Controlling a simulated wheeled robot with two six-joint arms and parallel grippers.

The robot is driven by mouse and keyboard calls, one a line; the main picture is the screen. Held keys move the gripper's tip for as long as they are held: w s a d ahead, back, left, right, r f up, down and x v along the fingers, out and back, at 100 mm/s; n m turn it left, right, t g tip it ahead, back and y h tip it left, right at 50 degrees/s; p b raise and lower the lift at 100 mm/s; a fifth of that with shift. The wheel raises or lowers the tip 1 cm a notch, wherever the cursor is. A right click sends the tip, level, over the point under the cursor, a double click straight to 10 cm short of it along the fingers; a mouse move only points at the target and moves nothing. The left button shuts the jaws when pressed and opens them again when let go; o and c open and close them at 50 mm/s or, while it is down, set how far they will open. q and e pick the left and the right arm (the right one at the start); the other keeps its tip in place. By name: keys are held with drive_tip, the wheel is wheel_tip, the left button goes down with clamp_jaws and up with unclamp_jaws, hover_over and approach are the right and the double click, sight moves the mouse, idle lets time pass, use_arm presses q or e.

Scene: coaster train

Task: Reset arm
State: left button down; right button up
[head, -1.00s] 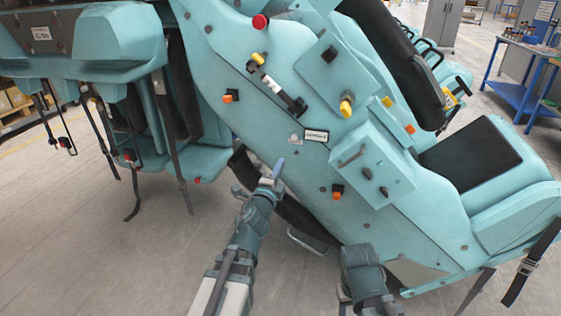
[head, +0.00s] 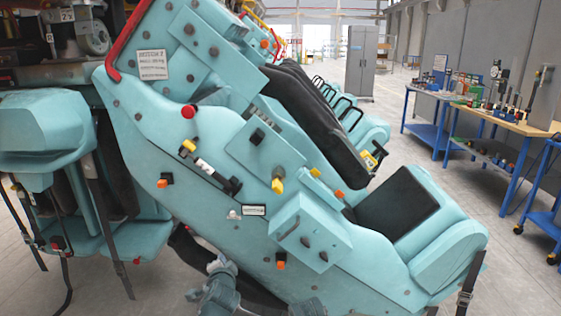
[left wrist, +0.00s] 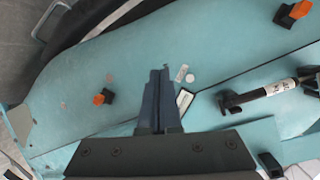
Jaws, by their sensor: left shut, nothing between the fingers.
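My left gripper (head: 222,268) shows low in the head view, in front of the lower side of the teal coaster car (head: 160,205). In the left wrist view its two dark fingers (left wrist: 160,75) are together, with nothing between them. The car's teal side panel (left wrist: 215,60) lies beyond them, with orange-tipped knobs (left wrist: 103,97) and a black handle with a white label (left wrist: 270,90). I cannot tell whether the fingertips touch the panel. My right gripper is not in view.
A black padded restraint (head: 318,120) and seat pad (head: 397,203) are on the car. Black straps (head: 108,225) hang at the left. A workbench with tools (head: 500,118) and a grey cabinet (head: 361,62) stand behind. Grey floor is open at the right.

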use_arm(q)
drive_tip(key=s+d+n+g+p, duration=0.2)
drive_tip(key=s+d+g+p, duration=0.1)
drive_tip(key=s, duration=0.5)
drive_tip(key=s+d+n+g+h+p, duration=0.1)
drive_tip(key=s+d+n+g+p, duration=0.1)
drive_tip(key=s+d+g+p, duration=0.2)
drive_tip(key=s+d+f+n+g+h+p, duration=0.1)
drive_tip(key=s+d+n+g+p, duration=0.1)
drive_tip(key=s+d+g+p, duration=0.2)
drive_tip(key=s+d+g, duration=0.3)
drive_tip(key=s, duration=0.5)
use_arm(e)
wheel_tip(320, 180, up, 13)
